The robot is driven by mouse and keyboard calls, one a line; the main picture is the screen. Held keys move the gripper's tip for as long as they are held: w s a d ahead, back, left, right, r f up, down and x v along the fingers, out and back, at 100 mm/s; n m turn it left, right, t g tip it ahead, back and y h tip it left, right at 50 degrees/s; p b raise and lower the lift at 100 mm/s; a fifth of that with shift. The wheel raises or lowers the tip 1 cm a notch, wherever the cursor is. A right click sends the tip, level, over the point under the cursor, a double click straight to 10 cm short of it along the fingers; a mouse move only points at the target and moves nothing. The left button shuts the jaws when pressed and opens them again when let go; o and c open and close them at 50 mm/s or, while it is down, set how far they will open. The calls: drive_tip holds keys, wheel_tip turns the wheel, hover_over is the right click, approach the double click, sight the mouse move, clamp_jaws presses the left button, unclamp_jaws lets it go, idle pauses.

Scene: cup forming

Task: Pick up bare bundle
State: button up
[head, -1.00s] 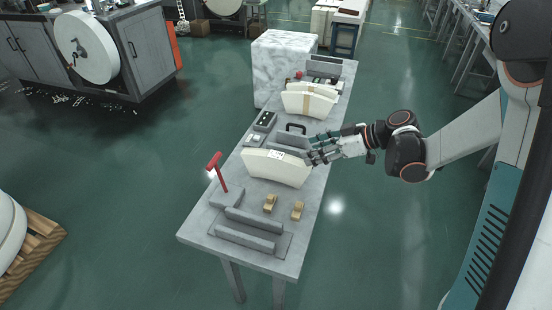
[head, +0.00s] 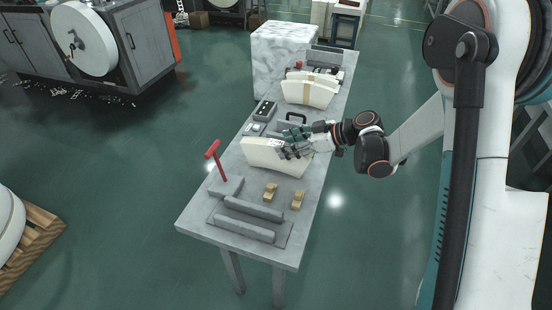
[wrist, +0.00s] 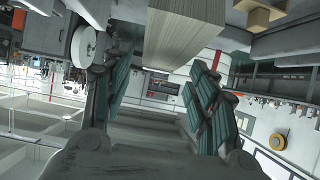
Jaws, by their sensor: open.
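The bare bundle (head: 262,154) is a cream, slightly curved stack of sheets with no band, standing on the near half of the grey table. My gripper (head: 285,143) is at its right part, by the upper edge, and hides some of it in the head view. In the wrist view, the layered bundle (wrist: 185,32) shows at the top centre, and the teal-padded fingers of my gripper (wrist: 160,85) are spread apart. Nothing is visibly held. I cannot tell whether a finger touches the bundle.
A bundle with a brown band (head: 309,93) stands farther back on the table (head: 200,218). A red-handled tool (head: 215,160) rises on the left. Two small tan blocks (head: 270,192) and grey rails (head: 245,232) lie in front. A marbled white block (head: 283,62) stands behind.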

sight(278, 144)
drive_tip(key=b+x, duration=0.2)
drive_tip(key=x, duration=0.3)
drive_tip(key=shift+w, duration=0.15)
drive_tip(key=shift+r, duration=0.15)
clamp_jaws()
